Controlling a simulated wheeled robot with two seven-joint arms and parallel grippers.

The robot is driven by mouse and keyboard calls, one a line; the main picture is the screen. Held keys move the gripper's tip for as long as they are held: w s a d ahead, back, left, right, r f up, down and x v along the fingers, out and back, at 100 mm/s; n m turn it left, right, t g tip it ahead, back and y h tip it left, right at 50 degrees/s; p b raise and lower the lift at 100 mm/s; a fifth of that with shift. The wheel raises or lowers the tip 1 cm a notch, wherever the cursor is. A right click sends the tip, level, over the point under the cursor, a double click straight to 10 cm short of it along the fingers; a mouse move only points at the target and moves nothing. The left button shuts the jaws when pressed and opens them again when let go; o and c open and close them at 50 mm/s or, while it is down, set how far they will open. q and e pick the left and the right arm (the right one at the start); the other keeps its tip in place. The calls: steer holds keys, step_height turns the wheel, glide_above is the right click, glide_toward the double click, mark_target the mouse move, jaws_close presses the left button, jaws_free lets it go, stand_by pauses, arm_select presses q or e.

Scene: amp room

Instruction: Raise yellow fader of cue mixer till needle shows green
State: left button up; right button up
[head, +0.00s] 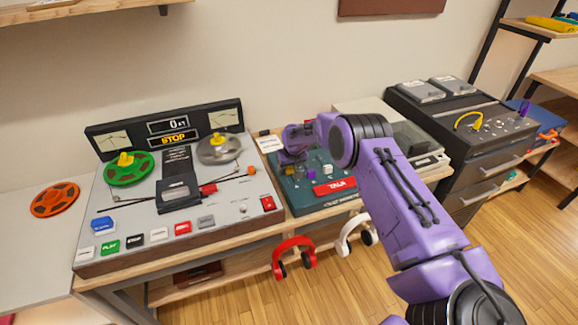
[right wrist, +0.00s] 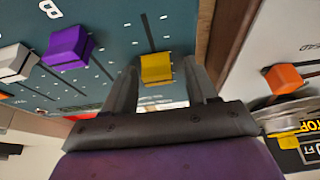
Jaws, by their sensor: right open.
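The cue mixer (head: 300,200) is a teal panel with a red label, right of the tape machine. My right gripper (head: 290,148) is over its back left part. In the right wrist view the yellow fader (right wrist: 156,68) sits between the tips of the right gripper (right wrist: 160,82), which is open. Whether a finger touches the cap, I cannot tell. A purple fader (right wrist: 68,47) and a white fader (right wrist: 15,62) are beside it. I cannot make out the mixer's needle; my right arm covers part of the panel. My left gripper is not in view.
The tape machine (head: 230,225) with green and grey reels stands at the left, its raised meter panel behind. Red headphones (head: 293,256) and white headphones (head: 356,234) hang at the bench front. A dark cabinet (head: 480,150) stands right. An orange reel (head: 55,199) lies far left.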

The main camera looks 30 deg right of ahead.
steer(key=d+b+v, duration=0.1)
steer(key=v, duration=0.9)
steer(key=shift+s+a+r, duration=0.25)
steer(key=shift+a+r, duration=0.05)
steer(key=shift+a, duration=0.2)
